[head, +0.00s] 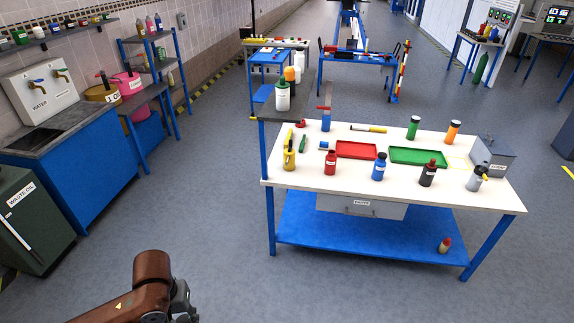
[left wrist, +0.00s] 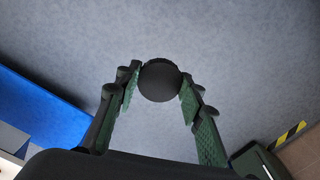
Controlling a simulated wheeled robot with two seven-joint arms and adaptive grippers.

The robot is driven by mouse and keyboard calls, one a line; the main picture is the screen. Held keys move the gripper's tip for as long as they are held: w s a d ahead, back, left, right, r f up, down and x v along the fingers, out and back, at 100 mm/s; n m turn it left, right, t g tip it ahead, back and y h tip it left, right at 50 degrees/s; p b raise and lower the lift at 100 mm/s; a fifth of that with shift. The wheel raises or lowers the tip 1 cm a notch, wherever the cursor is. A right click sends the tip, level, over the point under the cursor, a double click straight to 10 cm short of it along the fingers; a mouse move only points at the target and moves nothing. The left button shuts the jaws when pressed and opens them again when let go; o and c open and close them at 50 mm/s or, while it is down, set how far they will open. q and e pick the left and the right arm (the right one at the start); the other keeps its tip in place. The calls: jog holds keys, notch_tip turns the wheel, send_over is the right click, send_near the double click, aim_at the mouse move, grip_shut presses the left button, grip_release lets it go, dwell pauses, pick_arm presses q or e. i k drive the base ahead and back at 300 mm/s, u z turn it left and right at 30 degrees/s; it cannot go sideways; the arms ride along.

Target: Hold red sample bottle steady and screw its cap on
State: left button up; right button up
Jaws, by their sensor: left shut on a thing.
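A red bottle (head: 330,164) stands upright on the white workbench, in front of the red tray. Its top looks narrow and red; I cannot tell whether a cap sits on it. My left gripper (left wrist: 160,84) is shut on a round black thing (left wrist: 160,81), seen end-on, which looks like a cap. The thing is held between the green-padded fingers above the grey floor. In the head view my left gripper (head: 183,300) is at the bottom left, well away from the bench, and the black thing cannot be made out there. My right gripper is out of view.
The workbench (head: 300,180) also bears a red tray (head: 356,151), a green tray (head: 419,157), a blue bottle (head: 378,168), a dark bottle (head: 428,174) and a grey bottle (head: 475,180). A blue sink cabinet (head: 85,175) stands at the left. The floor between is clear.

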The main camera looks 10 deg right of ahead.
aim_at(331, 157)
jog(key=z, duration=0.75)
jog(key=i, duration=1.65)
jog(key=u, duration=0.05)
